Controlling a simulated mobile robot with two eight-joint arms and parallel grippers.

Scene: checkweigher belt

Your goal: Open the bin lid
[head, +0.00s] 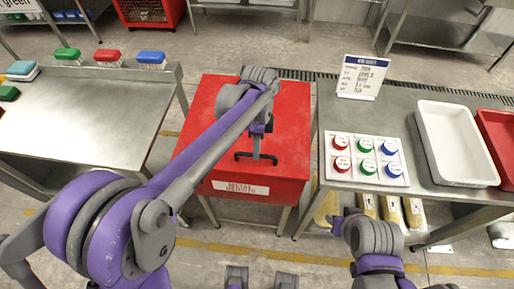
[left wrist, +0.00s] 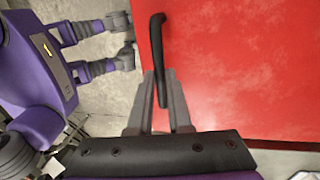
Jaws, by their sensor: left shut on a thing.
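The red bin (head: 290,120) stands in the middle of the head view, its lid (head: 213,95) lying flat and looking closed. A black bar handle (head: 241,155) is at the lid's near side; it also shows in the left wrist view (left wrist: 156,45). My left gripper (head: 257,150) reaches over the lid from above and is shut on the handle, which lies between its two fingers in the left wrist view (left wrist: 163,98). My right gripper (head: 338,224) is low at the right, apart from the bin; its fingers are not clear.
A steel table (head: 80,125) with several coloured brushes stands at the left. At the right, another steel table (head: 405,105) holds a sign (head: 361,77), a panel of coloured buttons (head: 367,160) and a white tray (head: 455,145). Yellow-topped items lie below it.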

